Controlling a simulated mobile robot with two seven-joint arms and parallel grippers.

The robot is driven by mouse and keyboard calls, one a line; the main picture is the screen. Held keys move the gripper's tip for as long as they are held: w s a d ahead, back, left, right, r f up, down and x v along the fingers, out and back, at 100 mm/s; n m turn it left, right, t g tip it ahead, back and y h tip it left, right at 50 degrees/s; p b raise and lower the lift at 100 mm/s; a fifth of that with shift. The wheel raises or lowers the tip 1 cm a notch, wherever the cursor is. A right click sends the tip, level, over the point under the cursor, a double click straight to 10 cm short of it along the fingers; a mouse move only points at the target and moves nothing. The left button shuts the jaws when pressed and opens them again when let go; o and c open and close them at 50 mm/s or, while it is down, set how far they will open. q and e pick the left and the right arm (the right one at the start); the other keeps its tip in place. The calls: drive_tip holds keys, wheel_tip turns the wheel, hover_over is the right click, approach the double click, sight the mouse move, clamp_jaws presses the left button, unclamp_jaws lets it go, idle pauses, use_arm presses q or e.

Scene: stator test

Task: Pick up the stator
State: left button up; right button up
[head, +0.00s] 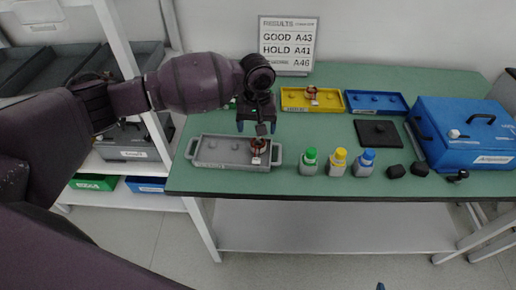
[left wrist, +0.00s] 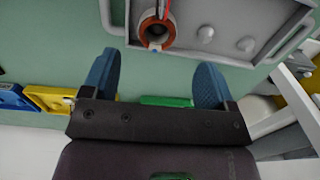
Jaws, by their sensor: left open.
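A copper-coloured stator (head: 260,146) with a dark outer part stands at the right end of the grey tray (head: 200,161), near the table's front edge. In the left wrist view the stator (left wrist: 157,32) shows as an orange-brown ring with a dark hollow and a red strip at its top. My left gripper (head: 257,127) is open and empty, above and just behind the stator. In the left wrist view its two blue fingers (left wrist: 155,82) are wide apart, with the stator beyond their tips, untouched. A small blue tip at the head view's bottom edge may be my right gripper.
A second copper part (head: 312,92) sits in the yellow tray (head: 333,102), beside a blue tray (head: 375,111). Green, yellow and blue-capped bottles (head: 339,164) stand at the front. A black pad (head: 378,134) and a blue case (head: 470,145) are right. A results sign (head: 287,45) stands behind.

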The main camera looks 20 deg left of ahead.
sight(258, 141)
use_arm(q)
drive_tip(key=f, duration=0.4)
drive_tip(key=f+b, duration=0.1)
drive_tip(key=shift+s+d+f, duration=0.25)
drive_tip(key=shift+s+f, duration=0.05)
drive_tip(key=shift+f, duration=0.1)
drive_tip(key=c, duration=1)
drive_tip(key=shift+c, duration=0.3)
use_arm(e)
drive_tip(key=shift+s+f, duration=0.2)
drive_tip(key=shift+f, duration=0.45)
